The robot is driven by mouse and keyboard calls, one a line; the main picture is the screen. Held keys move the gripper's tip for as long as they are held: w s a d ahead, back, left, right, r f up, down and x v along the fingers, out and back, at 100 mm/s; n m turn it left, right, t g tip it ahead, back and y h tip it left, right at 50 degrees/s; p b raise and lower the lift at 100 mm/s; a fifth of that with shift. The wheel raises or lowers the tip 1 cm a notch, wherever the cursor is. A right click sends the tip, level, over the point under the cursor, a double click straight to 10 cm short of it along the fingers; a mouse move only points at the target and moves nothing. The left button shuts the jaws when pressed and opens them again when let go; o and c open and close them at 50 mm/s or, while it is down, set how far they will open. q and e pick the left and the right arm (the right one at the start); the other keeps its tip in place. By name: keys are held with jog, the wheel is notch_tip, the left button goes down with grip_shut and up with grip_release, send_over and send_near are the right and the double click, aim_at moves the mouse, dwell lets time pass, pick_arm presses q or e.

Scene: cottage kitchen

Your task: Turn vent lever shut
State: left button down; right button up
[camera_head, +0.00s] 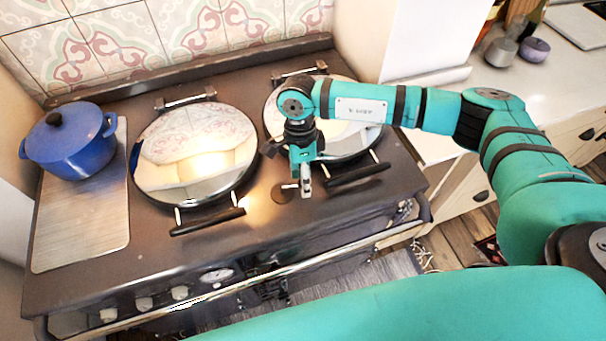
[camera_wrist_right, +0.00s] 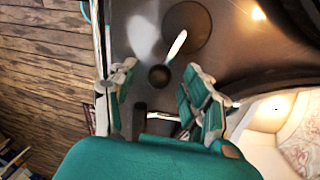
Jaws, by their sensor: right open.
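The vent lever (camera_wrist_right: 178,45) is a short pale metal bar on a round dark disc (camera_wrist_right: 187,28) set in the range top. A dark ball knob (camera_wrist_right: 158,77) is at its near end. In the head view the disc (camera_head: 281,194) lies near the range's front edge, partly covered by my gripper. My right gripper (camera_head: 304,184) points down over the lever. In the right wrist view its fingers (camera_wrist_right: 157,76) are open, one on each side of the knob; I cannot tell whether either touches it. My left gripper is not in view.
Two shiny round hotplate lids (camera_head: 195,150) with dark front handles (camera_head: 208,222) lie just behind the lever. A blue pot (camera_head: 70,145) stands on the range's left side. A rail (camera_head: 300,262) runs along the front. A counter (camera_head: 520,75) is at right.

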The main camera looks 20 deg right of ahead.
jog(key=shift+f, duration=0.15)
jog(key=shift+c, duration=0.4)
grip_shut()
